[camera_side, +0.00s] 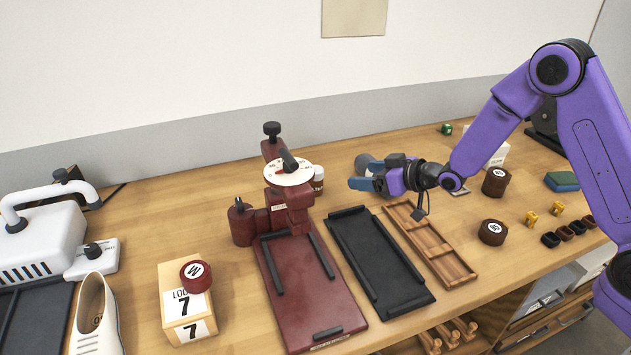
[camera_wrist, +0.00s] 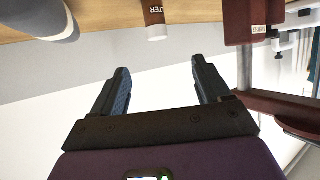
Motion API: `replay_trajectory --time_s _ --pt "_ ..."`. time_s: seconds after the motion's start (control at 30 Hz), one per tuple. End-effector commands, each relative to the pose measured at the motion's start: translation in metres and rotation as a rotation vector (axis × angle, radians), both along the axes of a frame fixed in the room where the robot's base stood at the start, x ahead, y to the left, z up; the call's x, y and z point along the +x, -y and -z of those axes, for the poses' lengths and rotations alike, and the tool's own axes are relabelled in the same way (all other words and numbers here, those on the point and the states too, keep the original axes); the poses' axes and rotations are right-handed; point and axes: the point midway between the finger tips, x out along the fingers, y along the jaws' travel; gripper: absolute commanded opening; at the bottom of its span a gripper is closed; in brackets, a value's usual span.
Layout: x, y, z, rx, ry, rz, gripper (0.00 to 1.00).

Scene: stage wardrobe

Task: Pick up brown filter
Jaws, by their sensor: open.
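The brown filter is a small brown jar with a white cap; in the side view (camera_side: 318,184) it stands beside the dark red press, partly hidden by it. In the wrist view the brown jar (camera_wrist: 153,14) shows at the top edge, cut off, with lettering ending in "TER". My gripper (camera_side: 356,184) is to the right of the jar in the side view, its blue fingers pointing left towards it. In the wrist view my gripper (camera_wrist: 160,68) is open and empty, and the jar lies beyond the fingertips, apart from them.
The dark red press (camera_side: 293,210) stands just left of the jar. A grey rounded thing (camera_side: 366,162) is behind my gripper. A black tray (camera_side: 378,262) and a wooden tray (camera_side: 432,243) lie in front. Brown round tins (camera_side: 495,182) stand at right.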

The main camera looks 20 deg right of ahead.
Motion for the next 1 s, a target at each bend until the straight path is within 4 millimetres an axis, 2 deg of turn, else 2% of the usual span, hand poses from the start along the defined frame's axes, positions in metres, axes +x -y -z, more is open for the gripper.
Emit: replay_trajectory --time_s 0.17,1.0 --pt "0.009 0.000 0.003 0.016 0.019 0.007 0.77" --pt "0.095 -0.048 0.044 0.015 0.017 0.007 0.77"
